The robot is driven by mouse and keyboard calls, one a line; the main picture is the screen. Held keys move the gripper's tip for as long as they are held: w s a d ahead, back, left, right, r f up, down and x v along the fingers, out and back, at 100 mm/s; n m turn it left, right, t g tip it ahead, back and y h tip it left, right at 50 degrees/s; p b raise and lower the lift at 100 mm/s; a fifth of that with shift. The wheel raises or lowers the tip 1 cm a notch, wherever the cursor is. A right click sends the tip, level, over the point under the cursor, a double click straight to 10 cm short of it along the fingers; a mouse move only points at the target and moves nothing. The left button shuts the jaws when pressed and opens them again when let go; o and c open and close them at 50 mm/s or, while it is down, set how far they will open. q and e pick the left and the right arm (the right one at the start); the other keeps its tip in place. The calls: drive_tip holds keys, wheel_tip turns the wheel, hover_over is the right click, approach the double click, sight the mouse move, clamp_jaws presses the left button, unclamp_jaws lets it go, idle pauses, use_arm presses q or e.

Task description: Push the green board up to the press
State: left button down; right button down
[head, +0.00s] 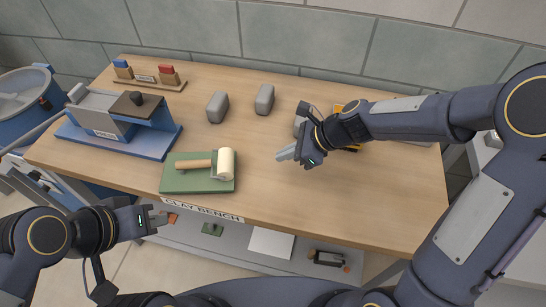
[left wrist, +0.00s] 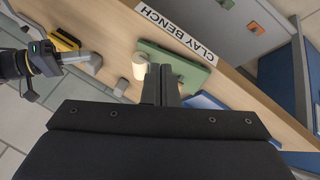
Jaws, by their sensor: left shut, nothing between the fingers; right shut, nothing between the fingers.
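The green board (head: 185,184) lies flat on the bench near its front edge. A roller with a cream drum (head: 225,164) and wooden handle lies on it. The press (head: 103,120), grey on a blue base, stands left of the board; only a narrow gap seems to part them. My left gripper (head: 160,218) is shut and empty, off the bench's front edge, below and left of the board. In the left wrist view the green board (left wrist: 190,68) shows beyond the shut fingers. My right gripper (head: 284,154) is shut and empty over the bench, right of the board and apart from it.
Two grey blocks (head: 217,107) (head: 264,99) stand behind the board. A wooden rack (head: 150,78) with blue and red pieces is at the back left. A yellow object (head: 352,106) is partly hidden behind my right arm. The bench's right front is clear. A blue tub (head: 28,100) stands far left.

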sight(190, 201)
use_arm(q)
drive_tip(key=shift+w, duration=0.1)
use_arm(e)
drive_tip(key=shift+d+r, duration=0.2)
drive_tip(key=shift+r, duration=0.05)
